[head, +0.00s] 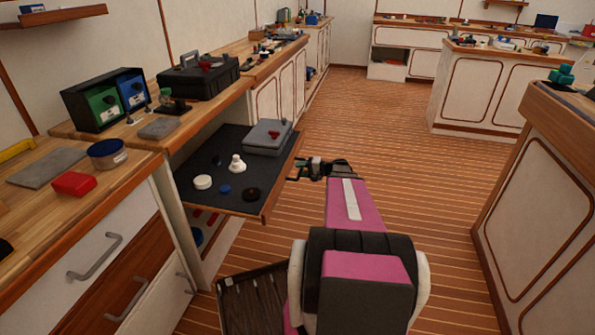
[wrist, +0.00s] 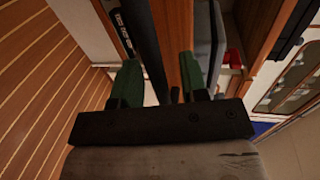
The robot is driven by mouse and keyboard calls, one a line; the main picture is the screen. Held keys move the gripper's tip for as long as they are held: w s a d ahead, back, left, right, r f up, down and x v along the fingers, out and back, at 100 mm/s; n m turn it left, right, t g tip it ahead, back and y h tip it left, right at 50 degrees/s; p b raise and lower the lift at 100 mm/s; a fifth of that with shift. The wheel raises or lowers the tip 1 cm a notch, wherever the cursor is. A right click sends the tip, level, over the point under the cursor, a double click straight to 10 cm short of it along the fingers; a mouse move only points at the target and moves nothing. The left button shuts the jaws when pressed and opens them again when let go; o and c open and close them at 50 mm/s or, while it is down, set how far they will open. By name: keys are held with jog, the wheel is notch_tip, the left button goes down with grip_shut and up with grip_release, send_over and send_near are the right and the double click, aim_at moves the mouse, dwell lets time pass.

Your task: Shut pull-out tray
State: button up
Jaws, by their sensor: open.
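The pull-out tray (head: 204,160) sticks well out of the left-hand bench in the head view, with a dark surface and a wooden front edge (head: 284,175). On it are a grey case (head: 268,137) with a red part, a white knob-like piece (head: 237,165), a white disc (head: 203,182), a small blue piece (head: 225,189) and a black disc (head: 251,194). My gripper (head: 297,171) is open and empty, just right of the tray's front edge. In the wrist view its green fingers (wrist: 157,76) stand apart before the wooden edge (wrist: 190,42). I cannot tell whether they touch it.
The benchtop holds a black toolbox (head: 197,78), green and blue bins (head: 108,99), a red box (head: 73,184) and a blue round tub (head: 107,153). An open lower drawer (head: 252,297) stands left of my base. Another bench (head: 545,180) is at right; the floor (head: 370,120) between is clear.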

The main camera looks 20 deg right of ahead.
jog(key=shift+x, duration=0.8)
grip_shut()
send_near(250, 159)
jog(key=x, duration=1.8)
jog(key=shift+a+f, duration=0.1)
jog(key=shift+a, duration=0.2)
grip_release()
jog(key=shift+d, duration=0.1)
jog(key=v, duration=1)
jog(key=shift+s+d, duration=0.2)
jog(key=shift+d, duration=0.05)
